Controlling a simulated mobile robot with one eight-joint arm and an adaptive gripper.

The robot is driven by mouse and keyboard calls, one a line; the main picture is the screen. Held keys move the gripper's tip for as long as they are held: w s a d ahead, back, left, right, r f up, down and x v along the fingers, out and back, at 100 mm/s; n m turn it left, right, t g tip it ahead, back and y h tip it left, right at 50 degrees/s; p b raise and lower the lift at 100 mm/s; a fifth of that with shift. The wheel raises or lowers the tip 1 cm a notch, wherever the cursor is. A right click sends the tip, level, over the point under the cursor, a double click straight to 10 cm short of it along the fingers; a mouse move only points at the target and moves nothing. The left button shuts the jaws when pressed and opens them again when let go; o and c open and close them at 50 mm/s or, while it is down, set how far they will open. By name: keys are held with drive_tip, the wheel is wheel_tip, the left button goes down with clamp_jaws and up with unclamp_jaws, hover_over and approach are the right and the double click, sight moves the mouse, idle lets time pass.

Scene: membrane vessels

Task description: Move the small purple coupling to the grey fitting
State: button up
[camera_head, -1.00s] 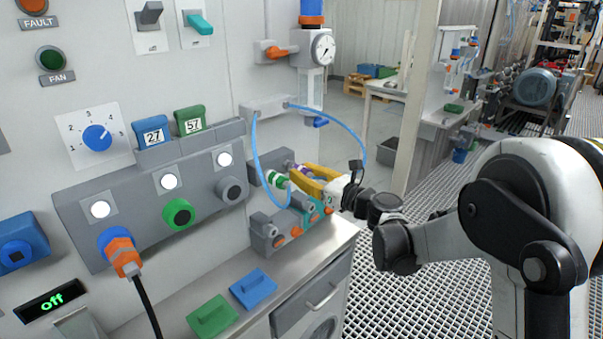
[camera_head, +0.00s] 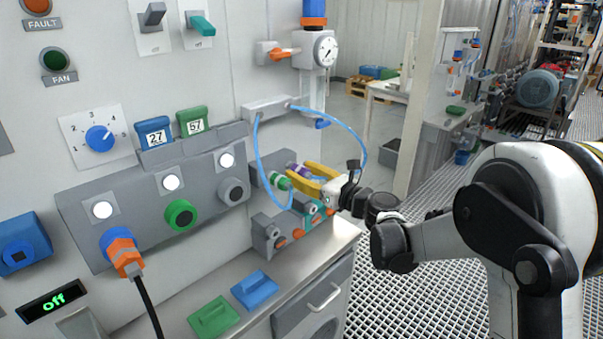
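The small purple coupling (camera_head: 298,170) sits at the upper back of a grey block against the wall, next to a green-and-white coupling (camera_head: 280,181). My gripper (camera_head: 299,173) has two yellow fingers spread apart, with a gap showing between them. Its fingertips are at the purple coupling and partly hide it; I cannot tell whether they touch it. A grey round fitting (camera_head: 261,229) shows on the lower grey block at the front left; I cannot tell for sure that it is the task's grey fitting. A similar grey round socket (camera_head: 233,191) is on the wall panel.
Blue hoses (camera_head: 259,160) loop from a wall block (camera_head: 268,109) around the coupling area, one passing behind my gripper. Orange and teal parts sit on the lower block. Green (camera_head: 214,316) and blue (camera_head: 254,290) pieces lie on the counter. The counter's right edge (camera_head: 350,240) is near.

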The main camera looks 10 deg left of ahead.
drive_tip(key=shift+d, duration=0.1)
drive_tip(key=v, duration=1.2)
drive_tip(key=s+d+f+n+g+h, duration=0.2)
drive_tip(key=s+d+n+h, duration=0.5)
drive_tip(key=s+n, duration=0.5)
drive_tip(key=s+d+f+n+g+h, duration=0.1)
drive_tip(key=s+d+f+n+h, duration=0.2)
drive_tip(key=s+d+n+h, duration=0.4)
drive_tip(key=s+d+n, duration=0.5)
drive_tip(key=s+n, duration=0.1)
drive_tip(key=s, duration=0.4)
drive_tip(key=shift+f+n+g, duration=0.3)
drive_tip(key=shift+f+g, duration=0.1)
drive_tip(key=shift+a, duration=0.1)
idle(0.6)
